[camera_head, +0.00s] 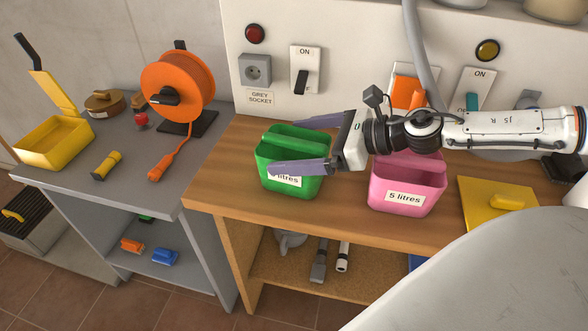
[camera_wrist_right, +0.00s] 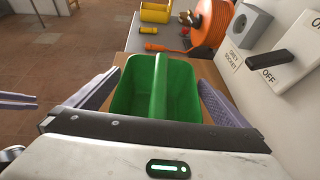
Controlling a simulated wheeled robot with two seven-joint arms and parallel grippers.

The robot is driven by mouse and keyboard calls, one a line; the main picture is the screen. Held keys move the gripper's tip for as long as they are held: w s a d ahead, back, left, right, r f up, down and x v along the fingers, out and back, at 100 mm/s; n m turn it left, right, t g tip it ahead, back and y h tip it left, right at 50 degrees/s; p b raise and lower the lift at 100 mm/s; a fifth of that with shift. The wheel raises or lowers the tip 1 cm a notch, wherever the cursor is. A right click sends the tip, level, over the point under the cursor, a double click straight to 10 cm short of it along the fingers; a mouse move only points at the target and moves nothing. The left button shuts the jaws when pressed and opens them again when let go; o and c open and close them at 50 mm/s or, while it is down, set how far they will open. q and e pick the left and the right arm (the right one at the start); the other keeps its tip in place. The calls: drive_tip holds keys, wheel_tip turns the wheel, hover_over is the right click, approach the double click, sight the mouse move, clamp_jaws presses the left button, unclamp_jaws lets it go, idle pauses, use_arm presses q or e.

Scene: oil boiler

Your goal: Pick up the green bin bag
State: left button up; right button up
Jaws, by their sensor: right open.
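A green open container (camera_head: 296,180) with a central handle bar and a partly hidden "litres" label stands on the wooden worktop. It is the main green object in view; I see no soft green bag. My right gripper (camera_head: 274,146) comes from the right and is open, with one finger on the far side and one on the near side. In the right wrist view the container (camera_wrist_right: 187,98) lies between the spread fingers (camera_wrist_right: 158,78), its handle running lengthwise between them. Whether the fingers touch it I cannot tell. A purple finger-like part (camera_wrist_right: 30,101) at the left edge appears to be my left gripper.
A pink "5 litres" container (camera_head: 398,190) stands just right of the green one, below my right arm. The wall with switches and a grey socket (camera_head: 255,69) is close behind. An orange cable reel (camera_head: 190,88) stands on the grey table.

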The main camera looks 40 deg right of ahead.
drive_tip(key=shift+w+a, duration=0.15)
drive_tip(key=shift+w, duration=0.05)
drive_tip(key=c, duration=1.4)
